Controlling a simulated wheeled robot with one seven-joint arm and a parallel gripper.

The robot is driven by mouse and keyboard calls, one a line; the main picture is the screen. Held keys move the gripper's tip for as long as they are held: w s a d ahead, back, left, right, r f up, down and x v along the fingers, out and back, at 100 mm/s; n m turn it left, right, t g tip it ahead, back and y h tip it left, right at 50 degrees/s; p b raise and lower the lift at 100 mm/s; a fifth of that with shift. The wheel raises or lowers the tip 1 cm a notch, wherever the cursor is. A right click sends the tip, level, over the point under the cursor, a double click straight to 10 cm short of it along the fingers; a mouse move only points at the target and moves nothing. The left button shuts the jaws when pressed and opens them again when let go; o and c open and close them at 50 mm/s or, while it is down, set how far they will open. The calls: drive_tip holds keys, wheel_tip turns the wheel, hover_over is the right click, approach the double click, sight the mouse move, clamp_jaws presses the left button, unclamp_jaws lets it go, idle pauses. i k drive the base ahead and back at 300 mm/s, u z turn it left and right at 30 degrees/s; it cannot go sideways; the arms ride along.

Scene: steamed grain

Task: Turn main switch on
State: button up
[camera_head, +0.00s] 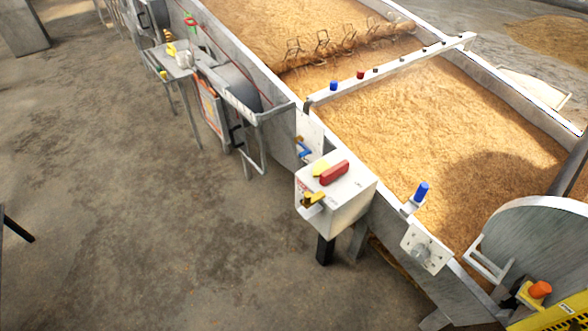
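A white switch box (346,206) stands at the near side of the long grain trough. On its top face sits a red handle (335,173), lying slantwise, beside a yellow piece (320,168). A dark yellow, latch-like part (313,200) projects from the front left of the box. The lettering on the box is too small to read. This is the likeliest main switch, but I cannot tell for sure, nor read the handle's position. My gripper is not in view.
The trough (278,92) holds tan grain and a tined roller (345,46). A rail with small coloured knobs (395,66) crosses it. A plate with a round dial (427,248) and a blue knob (421,192) are right of the box. Concrete floor (110,200) is clear at left.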

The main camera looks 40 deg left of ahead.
sight(326, 174)
drive_tip(key=u, duration=1.9)
drive_tip(key=k, duration=0.9)
drive_tip(key=z, duration=0.4)
drive_tip(key=i, duration=1)
drive_tip(key=u, duration=0.05)
